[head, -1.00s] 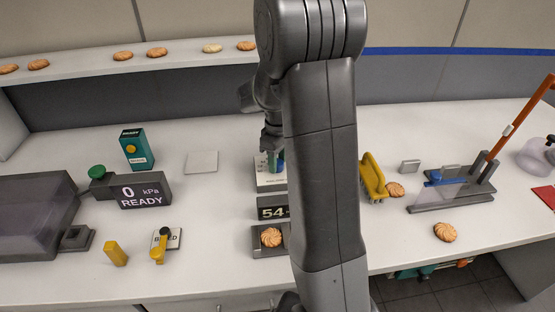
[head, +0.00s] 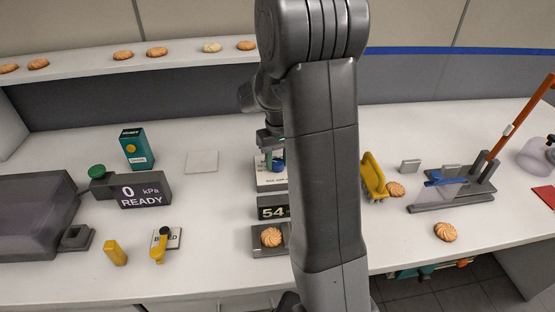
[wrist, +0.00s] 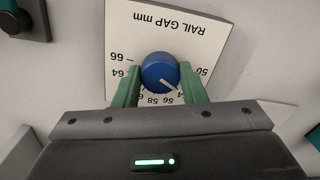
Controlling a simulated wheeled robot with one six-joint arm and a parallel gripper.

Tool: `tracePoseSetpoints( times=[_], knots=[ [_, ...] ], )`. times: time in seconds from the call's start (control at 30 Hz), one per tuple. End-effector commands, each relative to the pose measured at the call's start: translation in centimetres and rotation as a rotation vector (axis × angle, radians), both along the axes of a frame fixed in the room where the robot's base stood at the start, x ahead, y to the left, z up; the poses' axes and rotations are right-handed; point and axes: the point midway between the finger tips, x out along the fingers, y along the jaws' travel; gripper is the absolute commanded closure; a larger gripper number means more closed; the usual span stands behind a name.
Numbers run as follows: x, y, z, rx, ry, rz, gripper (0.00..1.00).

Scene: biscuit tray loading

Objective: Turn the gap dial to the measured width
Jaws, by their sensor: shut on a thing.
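The gap dial is a blue round knob (wrist: 159,73) on a white plate (wrist: 185,28) marked RAIL GAP mm, with numbers from 50 to 66. Its white pointer line faces the lower right, near the 54 and 56 marks; the exact reading is unclear. My gripper (wrist: 160,84) has its green fingers on both sides of the knob and is shut on it. In the head view the knob (head: 279,166) shows beside a finger, partly hidden by my arm. The dark display (head: 273,212) below reads 54; anything further right is hidden.
A biscuit (head: 271,237) lies on a grey plate in front of the display. A READY pressure display (head: 145,192) and a teal box (head: 137,148) stand to the left.

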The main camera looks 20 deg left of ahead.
Motion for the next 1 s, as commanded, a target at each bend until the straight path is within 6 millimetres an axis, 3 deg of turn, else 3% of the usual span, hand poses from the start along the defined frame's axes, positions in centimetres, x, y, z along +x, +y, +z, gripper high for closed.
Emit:
tracePoseSetpoints(
  times=[0.4, 0.97, 1.0],
  knots=[
    [-0.02, 0.02, 0.05, 0.001, -0.001, -0.204, 0.85],
    [-0.01, 0.05, 0.06, 0.002, -0.002, -0.237, 0.85],
    [-0.01, 0.05, 0.07, 0.002, -0.002, -0.237, 0.59]
  ],
)
